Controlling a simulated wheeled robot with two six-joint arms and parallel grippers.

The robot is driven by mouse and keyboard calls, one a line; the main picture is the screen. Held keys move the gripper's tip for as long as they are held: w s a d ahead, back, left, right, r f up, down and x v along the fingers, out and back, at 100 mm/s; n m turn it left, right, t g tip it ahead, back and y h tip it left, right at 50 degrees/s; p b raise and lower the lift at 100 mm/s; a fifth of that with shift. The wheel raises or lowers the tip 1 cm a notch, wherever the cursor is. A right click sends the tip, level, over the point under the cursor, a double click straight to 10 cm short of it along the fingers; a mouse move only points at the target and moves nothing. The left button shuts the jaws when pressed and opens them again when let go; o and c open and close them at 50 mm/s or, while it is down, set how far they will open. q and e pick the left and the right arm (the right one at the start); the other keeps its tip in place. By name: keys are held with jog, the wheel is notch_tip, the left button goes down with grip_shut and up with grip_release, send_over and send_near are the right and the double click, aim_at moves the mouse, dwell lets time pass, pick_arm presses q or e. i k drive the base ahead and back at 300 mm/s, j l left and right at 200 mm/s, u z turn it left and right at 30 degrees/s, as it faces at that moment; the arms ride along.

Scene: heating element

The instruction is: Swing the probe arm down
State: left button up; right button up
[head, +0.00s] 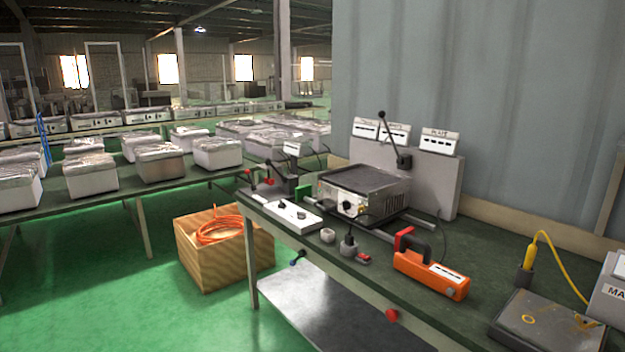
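The probe arm (392,135) is a thin black lever with a ball knob at its upper end. It points up, leaning slightly left, from a dark pivot block (404,161) in front of a grey upright panel (436,185). Below and left of it, a hot-plate unit (363,190) with a dark flat top and a front panel with knobs sits on rails on the green workbench (470,240). The probe arm is well clear of the plate top. Neither of my grippers is in the head view.
A yellow-handled probe (529,258) stands in a holder. A red button (391,315) is at the front edge. A wooden crate (210,265) stands left.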

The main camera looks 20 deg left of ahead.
aim_at(382, 113)
jog(key=i+u, duration=0.5)
jog(key=i+l+u, duration=0.25)
jog(key=i+u, duration=0.2)
jog(key=i, duration=0.25)
